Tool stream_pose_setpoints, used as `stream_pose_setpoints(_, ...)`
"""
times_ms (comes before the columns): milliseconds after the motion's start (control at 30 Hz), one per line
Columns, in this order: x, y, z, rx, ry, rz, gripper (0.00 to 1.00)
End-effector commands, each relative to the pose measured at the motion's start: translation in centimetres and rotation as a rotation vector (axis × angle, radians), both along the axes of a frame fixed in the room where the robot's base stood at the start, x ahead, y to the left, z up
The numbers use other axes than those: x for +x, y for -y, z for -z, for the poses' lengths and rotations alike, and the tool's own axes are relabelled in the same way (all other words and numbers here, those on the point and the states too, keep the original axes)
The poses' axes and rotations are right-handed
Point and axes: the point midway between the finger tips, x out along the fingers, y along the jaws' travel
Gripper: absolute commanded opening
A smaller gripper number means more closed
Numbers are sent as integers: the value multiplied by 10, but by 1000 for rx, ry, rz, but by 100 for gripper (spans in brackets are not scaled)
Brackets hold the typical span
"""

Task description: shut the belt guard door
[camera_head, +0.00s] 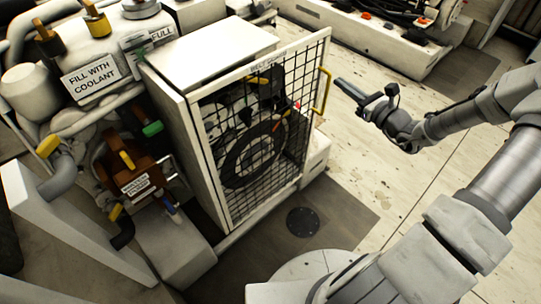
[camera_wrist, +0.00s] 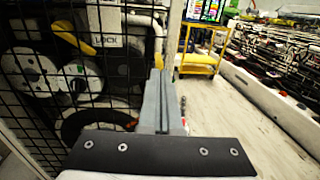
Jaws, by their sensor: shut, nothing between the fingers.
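The belt guard door (camera_head: 297,130) is a black wire-mesh panel in a pale frame on a white cabinet (camera_head: 205,48). Its upper far corner reaches out past the cabinet top, so it appears to stand ajar; the exact gap is hard to tell. A yellow handle (camera_head: 322,91) is on its right edge. My gripper (camera_head: 340,83) is shut and empty, just right of the handle and seemingly apart from it. In the wrist view my closed fingers (camera_wrist: 160,85) point forward beside the mesh door (camera_wrist: 15,100), which fills the left side.
Pulleys and a belt (camera_head: 245,155) show behind the mesh. A coolant tank (camera_head: 90,75) and pipes stand left of the cabinet. Pale floor (camera_head: 375,165) lies open to the right of the door. A yellow cart (camera_wrist: 200,62) stands farther off in the wrist view.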

Motion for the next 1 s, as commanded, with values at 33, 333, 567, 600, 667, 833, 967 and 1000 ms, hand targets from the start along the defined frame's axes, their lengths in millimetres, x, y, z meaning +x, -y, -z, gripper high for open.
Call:
stream_pose_setpoints(33,2,-2,0,0,0,-1,0)
stream_pose_setpoints(333,5,-3,0,1,-1,0,0)
stream_pose_setpoints(567,6,-4,0,0,0,0,0)
stream_pose_setpoints(600,7,-4,0,0,0,0,0)
stream_pose_setpoints(667,8,-5,0,0,0,0,0)
stream_pose_setpoints(833,13,-8,0,-1,-1,-1,0)
stream_pose_setpoints(967,16,-10,0,-1,-1,-1,0)
stream_pose_setpoints(1000,17,-11,0,-1,-1,-1,0)
